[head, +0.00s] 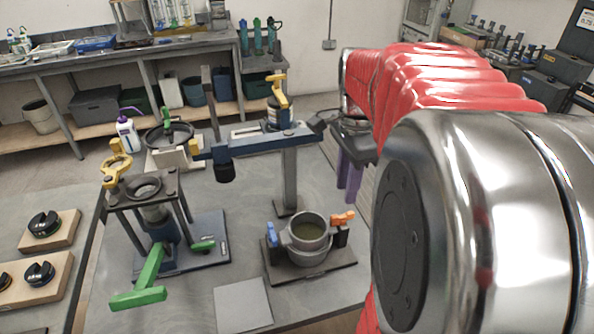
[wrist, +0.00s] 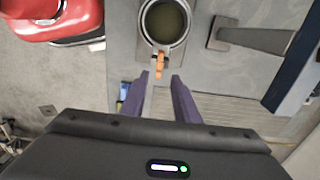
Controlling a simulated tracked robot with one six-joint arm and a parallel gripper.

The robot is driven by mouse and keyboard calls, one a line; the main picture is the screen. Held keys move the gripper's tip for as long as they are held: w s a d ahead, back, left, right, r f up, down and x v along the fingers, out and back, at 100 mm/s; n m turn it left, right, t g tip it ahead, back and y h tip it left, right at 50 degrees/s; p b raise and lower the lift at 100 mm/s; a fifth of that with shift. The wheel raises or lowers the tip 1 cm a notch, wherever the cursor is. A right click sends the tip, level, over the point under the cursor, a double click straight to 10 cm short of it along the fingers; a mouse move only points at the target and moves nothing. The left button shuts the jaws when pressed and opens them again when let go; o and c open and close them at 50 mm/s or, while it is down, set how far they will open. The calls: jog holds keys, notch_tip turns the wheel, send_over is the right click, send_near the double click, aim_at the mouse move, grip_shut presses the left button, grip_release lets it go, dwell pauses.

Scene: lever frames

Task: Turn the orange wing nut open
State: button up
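The orange wing nut (head: 343,217) sits on the right side of a round grey pot (head: 309,230) on a dark base plate (head: 335,257). In the wrist view the orange wing nut (wrist: 160,63) juts from the rim of the pot (wrist: 164,22) toward me. My gripper (wrist: 160,76) is open, its two purple fingers pointing at the wing nut, one to each side of its line. The nut lies just beyond the fingertips, and nothing is between them. In the head view my gripper (head: 347,190) hangs above and behind the nut, apart from it.
A blue wing nut (head: 270,230) is on the pot's left side. A dark blue beam on a post (head: 290,175) stands behind the pot. A stand with green levers (head: 150,275) is at left. A flat grey plate (head: 242,305) lies in front.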

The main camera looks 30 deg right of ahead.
aim_at(343, 216)
notch_tip(343, 216, down, 8)
jog(key=shift+r, duration=0.1)
dwell(0.4)
grip_shut()
